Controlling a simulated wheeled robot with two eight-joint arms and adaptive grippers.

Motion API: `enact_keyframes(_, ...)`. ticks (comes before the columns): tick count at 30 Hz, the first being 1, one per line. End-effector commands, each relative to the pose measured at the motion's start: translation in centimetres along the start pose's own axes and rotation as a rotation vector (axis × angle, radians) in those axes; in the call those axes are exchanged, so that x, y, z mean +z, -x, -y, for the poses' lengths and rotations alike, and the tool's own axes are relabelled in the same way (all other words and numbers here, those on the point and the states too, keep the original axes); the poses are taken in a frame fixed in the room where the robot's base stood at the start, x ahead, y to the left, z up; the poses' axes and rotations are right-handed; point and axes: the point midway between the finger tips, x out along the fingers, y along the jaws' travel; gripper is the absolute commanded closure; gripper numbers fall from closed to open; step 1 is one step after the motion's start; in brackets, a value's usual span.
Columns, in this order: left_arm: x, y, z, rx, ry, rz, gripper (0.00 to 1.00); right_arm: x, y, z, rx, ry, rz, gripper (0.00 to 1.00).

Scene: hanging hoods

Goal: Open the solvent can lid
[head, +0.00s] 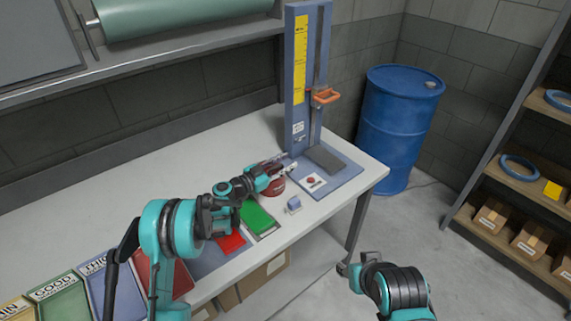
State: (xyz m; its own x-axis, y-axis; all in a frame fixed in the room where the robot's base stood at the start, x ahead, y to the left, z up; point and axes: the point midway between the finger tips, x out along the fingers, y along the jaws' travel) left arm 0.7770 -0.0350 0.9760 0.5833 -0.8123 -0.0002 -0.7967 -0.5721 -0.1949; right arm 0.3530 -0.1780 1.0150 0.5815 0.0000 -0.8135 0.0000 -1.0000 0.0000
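A small dark red can (274,188), which looks like the solvent can, stands on the workbench just left of the blue press-like stand. My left gripper (280,166) is at its top, with the fingers reaching over it from the left. The gripper hides most of the can's top and lid, so I cannot tell whether the lid is open or whether the fingers touch it. The finger gap is too small to judge. My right gripper (346,269) is low in front of the bench, away from the can, and its fingers are not clear.
The blue stand (298,80) with an orange handle (326,96) rises behind the can. Green and red trays lie under my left arm, and a small blue-white block (293,205) sits nearby. A blue drum (397,125) and a shelf rack (510,170) stand right.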

Motion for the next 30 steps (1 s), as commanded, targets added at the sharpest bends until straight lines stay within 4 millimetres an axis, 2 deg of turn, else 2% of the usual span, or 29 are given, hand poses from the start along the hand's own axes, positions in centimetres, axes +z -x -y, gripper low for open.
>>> enact_keyframes(3, -0.02, 0.02, 0.00, 0.000, 0.000, 0.000, 0.70, -0.01, 0.01, 0.00, 0.000, 0.000, 0.000, 0.60)
enact_keyframes(6, -0.02, 0.02, -0.01, 0.000, 0.000, 0.000, 0.96, -0.01, 0.01, 0.00, 0.000, 0.000, 0.000, 0.60)
enact_keyframes(7, -0.01, 0.03, 0.00, 0.000, 0.000, 0.000, 1.00, -0.01, 0.01, 0.00, 0.000, 0.000, 0.000, 0.60)
enact_keyframes(23, -0.05, 0.06, 0.11, -0.002, 0.003, 0.000, 1.00, -0.01, 0.02, 0.00, 0.000, 0.000, 0.000, 0.60)
enact_keyframes(30, -0.56, 0.08, 0.48, -0.003, 0.062, 0.000, 1.00, -0.03, 0.05, 0.00, 0.000, 0.000, 0.000, 0.60)
